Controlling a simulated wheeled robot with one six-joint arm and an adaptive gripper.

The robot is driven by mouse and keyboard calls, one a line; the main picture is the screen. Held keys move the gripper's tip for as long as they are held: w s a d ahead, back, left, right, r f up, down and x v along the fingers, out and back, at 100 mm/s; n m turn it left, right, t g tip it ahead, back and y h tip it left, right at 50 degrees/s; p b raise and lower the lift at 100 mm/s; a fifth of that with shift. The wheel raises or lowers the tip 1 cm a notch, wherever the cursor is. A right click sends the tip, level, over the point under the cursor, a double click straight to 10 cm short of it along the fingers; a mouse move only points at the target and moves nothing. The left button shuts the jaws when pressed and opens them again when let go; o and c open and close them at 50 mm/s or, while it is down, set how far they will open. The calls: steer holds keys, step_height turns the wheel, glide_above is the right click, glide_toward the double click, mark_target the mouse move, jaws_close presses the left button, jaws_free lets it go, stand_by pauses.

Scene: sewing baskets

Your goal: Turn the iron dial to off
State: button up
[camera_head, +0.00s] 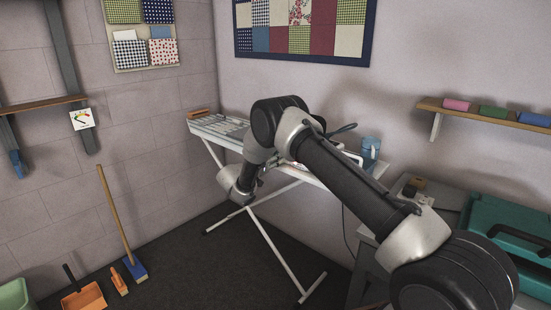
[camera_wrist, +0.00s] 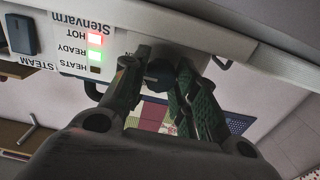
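In the wrist view, the iron's white panel (camera_wrist: 112,32) appears upside down, with the words Stenvarm, HOT, READY and HEATS STEAM. The red light at HOT and the green light at READY are lit. My gripper (camera_wrist: 163,62) reaches up to the panel's lower edge, its two fingers apart. A dark rounded part (camera_wrist: 160,76), seemingly the dial, sits between the fingers. Whether they touch it is unclear, and its setting is hidden. In the head view, my arm covers most of the iron; a light blue part (camera_head: 371,147) shows behind it.
The ironing board (camera_head: 222,127) stands on crossed legs near the corner. A teal case (camera_head: 508,235) rests on the table at right. A shelf (camera_head: 480,114) hangs on the right wall. A blue broom (camera_head: 134,270) and orange dustpan (camera_head: 84,299) are at lower left. Dark floor lies open between.

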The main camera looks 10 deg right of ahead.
steer(key=shift+c, duration=1.1)
steer(key=n, duration=0.4)
steer(key=shift+n, duration=0.4)
steer(key=o, duration=1)
steer(key=v, duration=1.2)
